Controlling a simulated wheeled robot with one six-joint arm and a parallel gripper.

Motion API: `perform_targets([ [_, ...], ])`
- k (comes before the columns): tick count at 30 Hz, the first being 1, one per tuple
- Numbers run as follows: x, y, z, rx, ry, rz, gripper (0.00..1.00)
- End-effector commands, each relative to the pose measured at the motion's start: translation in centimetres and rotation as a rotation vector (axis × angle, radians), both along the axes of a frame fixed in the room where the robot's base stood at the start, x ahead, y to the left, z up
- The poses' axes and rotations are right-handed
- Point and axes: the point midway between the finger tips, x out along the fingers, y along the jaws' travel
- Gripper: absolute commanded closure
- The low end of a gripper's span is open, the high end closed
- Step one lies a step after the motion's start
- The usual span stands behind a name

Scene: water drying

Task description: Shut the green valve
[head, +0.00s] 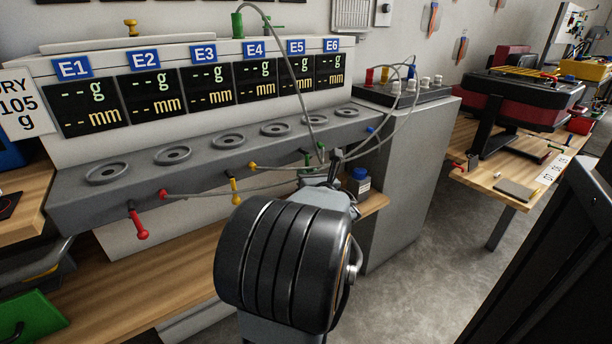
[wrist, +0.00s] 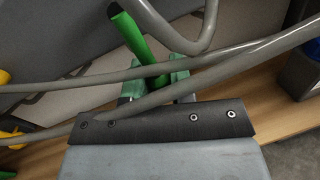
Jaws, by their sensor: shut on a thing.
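My gripper (head: 320,180) is at the front of the grey bench, below the E4 and E5 displays. In the wrist view its fingers (wrist: 157,88) are shut on the green valve's handle (wrist: 138,42), a bright green bar that slants up and left from between them. Grey hoses cross in front of the fingers and hide part of the grip. In the head view a small green part of the valve (head: 307,160) shows just above my gripper; the rest is hidden behind the hoses and my arm.
A red valve (head: 138,225) and a yellow valve (head: 235,190) hang from the bench front to the left. A grey cabinet (head: 405,190) is farther right. Hoses loop around my gripper.

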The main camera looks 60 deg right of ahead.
Motion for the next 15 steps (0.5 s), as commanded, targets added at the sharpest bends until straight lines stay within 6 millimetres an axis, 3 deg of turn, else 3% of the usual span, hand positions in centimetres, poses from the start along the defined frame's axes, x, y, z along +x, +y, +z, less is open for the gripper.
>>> perform_targets([
  [12,-0.05,-0.10,0.08,-0.006,0.001,-0.002,1.00],
  [13,-0.06,-0.11,0.09,-0.006,0.001,-0.002,0.76],
  [15,-0.06,-0.11,0.09,-0.006,0.001,-0.002,0.69],
])
